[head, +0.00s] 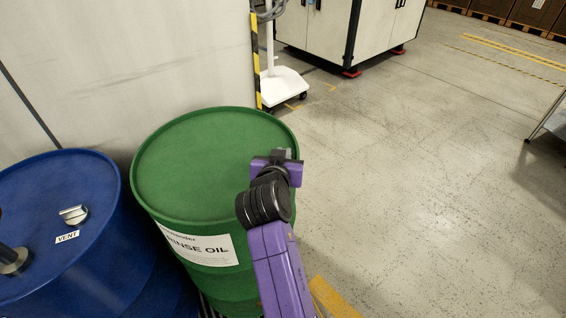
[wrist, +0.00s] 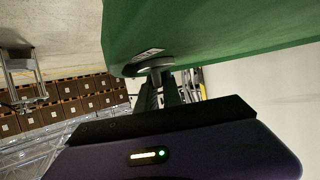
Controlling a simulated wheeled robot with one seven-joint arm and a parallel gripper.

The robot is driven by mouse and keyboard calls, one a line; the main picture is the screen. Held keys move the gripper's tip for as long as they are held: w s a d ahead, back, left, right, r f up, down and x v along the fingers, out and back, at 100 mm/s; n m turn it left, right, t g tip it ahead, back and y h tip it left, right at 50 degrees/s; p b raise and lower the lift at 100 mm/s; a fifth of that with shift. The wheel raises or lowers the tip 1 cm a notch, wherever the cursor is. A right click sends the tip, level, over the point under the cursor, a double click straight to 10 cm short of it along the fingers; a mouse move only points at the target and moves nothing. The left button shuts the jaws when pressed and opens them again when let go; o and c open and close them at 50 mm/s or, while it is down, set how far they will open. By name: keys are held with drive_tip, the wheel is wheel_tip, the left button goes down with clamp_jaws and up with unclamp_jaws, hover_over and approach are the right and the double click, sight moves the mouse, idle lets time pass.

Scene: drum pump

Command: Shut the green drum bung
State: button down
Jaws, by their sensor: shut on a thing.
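The green drum (head: 195,160) stands upright in the middle of the head view, with a white label reading "RINSE OIL" on its side. My gripper (head: 284,156) is at the right edge of its lid. In the wrist view the green lid (wrist: 220,30) fills the top. The grey bung (wrist: 155,66) shows there near the lid's edge, beside a small light label (wrist: 148,54). My gripper's fingers (wrist: 165,85) reach the bung and are shut on it. In the head view my gripper and wrist hide most of the bung; its seating cannot be told.
A blue drum (head: 60,200) with a metal cap (head: 73,214) and a "VENT" label stands close on the left. A pale wall panel (head: 130,70) is behind the drums. A white wheeled stand (head: 283,85) is behind.

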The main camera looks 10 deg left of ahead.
drive_tip(key=m+h+b, duration=0.2)
drive_tip(key=h+b, duration=0.1)
drive_tip(key=b, duration=0.2)
drive_tip(key=f+m+g+h+b, duration=0.1)
drive_tip(key=m+h+b, duration=0.2)
drive_tip(key=b, duration=0.2)
drive_tip(key=shift+a, duration=0.1)
drive_tip(key=m+g+h+b, duration=0.1)
drive_tip(key=b, duration=0.1)
drive_tip(key=m+g+h+b, duration=0.1)
drive_tip(key=m+b, duration=0.1)
drive_tip(key=b, duration=0.1)
drive_tip(key=shift+r+h, duration=0.2)
drive_tip(key=shift+h, duration=0.2)
drive_tip(key=shift+m+g+h+b, duration=0.6)
drive_tip(key=shift+m+g+b, duration=0.2)
drive_tip(key=shift+b, duration=0.4)
drive_tip(key=shift+s+m+g+h+b, duration=0.1)
drive_tip(key=shift+m+g+h+b, duration=0.65)
drive_tip(key=shift+b, duration=0.7)
drive_tip(key=c, duration=1.5)
unclamp_jaws()
drive_tip(key=shift+r, duration=0.25)
